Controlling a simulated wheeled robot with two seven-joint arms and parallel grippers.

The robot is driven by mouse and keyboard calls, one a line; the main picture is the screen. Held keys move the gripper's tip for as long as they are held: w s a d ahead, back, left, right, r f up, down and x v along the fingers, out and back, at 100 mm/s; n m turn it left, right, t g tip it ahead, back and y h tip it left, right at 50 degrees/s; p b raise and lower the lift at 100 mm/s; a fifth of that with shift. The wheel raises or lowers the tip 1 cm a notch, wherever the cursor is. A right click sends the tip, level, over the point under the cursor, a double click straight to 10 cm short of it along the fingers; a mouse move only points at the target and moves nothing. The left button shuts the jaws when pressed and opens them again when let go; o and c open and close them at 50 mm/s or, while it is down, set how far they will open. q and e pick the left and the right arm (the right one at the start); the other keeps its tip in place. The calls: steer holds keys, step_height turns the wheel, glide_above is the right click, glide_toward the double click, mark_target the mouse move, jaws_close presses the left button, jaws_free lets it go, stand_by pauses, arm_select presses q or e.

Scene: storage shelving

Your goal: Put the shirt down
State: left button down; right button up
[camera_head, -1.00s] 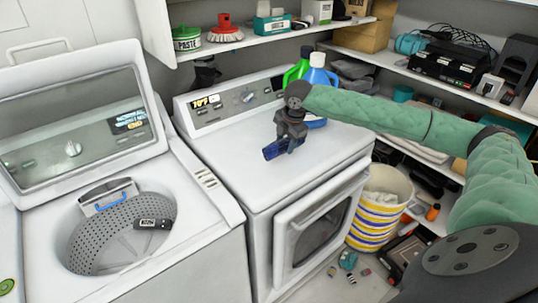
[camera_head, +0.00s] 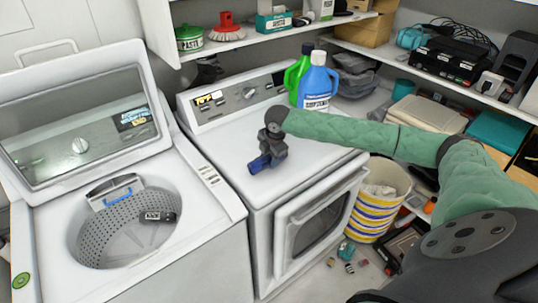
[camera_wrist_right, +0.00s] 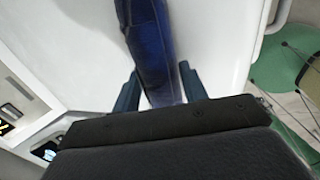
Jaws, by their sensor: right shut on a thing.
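My right gripper (camera_head: 268,158) is above the white top of the front-loading machine (camera_head: 330,150), near its front left part. It is shut on a dark blue thing, taken as the shirt (camera_head: 257,165). In the right wrist view, the shirt (camera_wrist_right: 150,50) runs as a narrow dark blue strip between the two fingers (camera_wrist_right: 161,92) and out past their tips, over a white surface. Whether it touches the machine top is unclear. My left gripper is not in view.
A blue bottle (camera_head: 316,85) and a green bottle (camera_head: 296,73) stand at the back of the machine top. The open top-loading washer (camera_head: 215,205) is at left, with a small dark item (camera_head: 157,217) in its drum. A striped basket (camera_head: 375,215) stands at right.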

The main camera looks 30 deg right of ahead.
steer(key=o, duration=1.1)
steer(key=shift+f, duration=0.1)
steer(key=shift+c, duration=0.2)
steer(key=shift+r, duration=0.25)
steer(key=b+v, duration=0.2)
steer(key=v, duration=0.3)
steer(key=shift+s+r, duration=0.15)
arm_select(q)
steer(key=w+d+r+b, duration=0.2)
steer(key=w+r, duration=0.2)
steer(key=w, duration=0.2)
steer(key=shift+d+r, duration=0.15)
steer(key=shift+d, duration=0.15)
arm_select(e)
steer(key=v, duration=0.6)
steer(key=shift+r, duration=0.2)
steer(key=shift+f, duration=0.1)
